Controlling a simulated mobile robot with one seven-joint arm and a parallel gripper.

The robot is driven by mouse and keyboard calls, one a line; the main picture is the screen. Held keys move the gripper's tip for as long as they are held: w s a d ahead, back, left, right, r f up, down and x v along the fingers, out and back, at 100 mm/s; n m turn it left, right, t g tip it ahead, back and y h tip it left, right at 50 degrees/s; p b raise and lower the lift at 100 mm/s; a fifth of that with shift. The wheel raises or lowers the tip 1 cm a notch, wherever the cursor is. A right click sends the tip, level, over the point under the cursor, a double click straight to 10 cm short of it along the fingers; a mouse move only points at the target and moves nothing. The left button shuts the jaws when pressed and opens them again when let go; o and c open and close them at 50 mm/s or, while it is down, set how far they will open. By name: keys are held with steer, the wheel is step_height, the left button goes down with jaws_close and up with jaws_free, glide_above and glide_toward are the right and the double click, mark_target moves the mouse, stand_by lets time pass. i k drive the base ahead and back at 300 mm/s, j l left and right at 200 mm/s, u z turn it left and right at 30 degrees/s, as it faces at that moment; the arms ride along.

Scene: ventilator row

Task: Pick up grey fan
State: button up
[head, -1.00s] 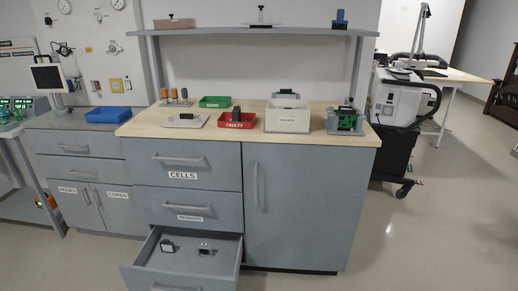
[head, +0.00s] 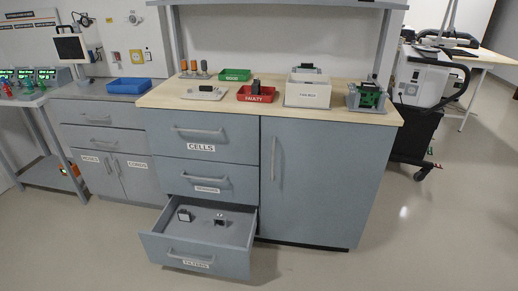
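I cannot clearly make out a grey fan. A white box (head: 307,93) stands on the wooden bench top, with a label that seems to read "FAN BOX". A small grey and dark thing (head: 306,69) shows just above its back rim; whether it is in or behind the box I cannot tell. Two small grey and dark items, one at the left (head: 184,215) and one at the right (head: 220,220), stand in the open bottom drawer (head: 197,250). They are too small to identify. My gripper is not in view.
On the bench are a red FAULTY tray (head: 257,98) holding a dark item, a green tray (head: 235,75), a white plate (head: 204,94) and a green-board device (head: 367,98). The open drawer juts over the floor. A dark cart (head: 414,135) stands at right; floor in front is clear.

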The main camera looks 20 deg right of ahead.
mark_target(219, 218)
steer(key=i+j+z, duration=0.45)
steer(key=i, duration=0.2)
steer(key=i+j+z, duration=0.5)
steer(key=i+j, duration=0.1)
steer(key=i, duration=0.25)
steer(key=i+j, duration=0.15)
steer(key=i, duration=0.15)
steer(key=z, duration=0.05)
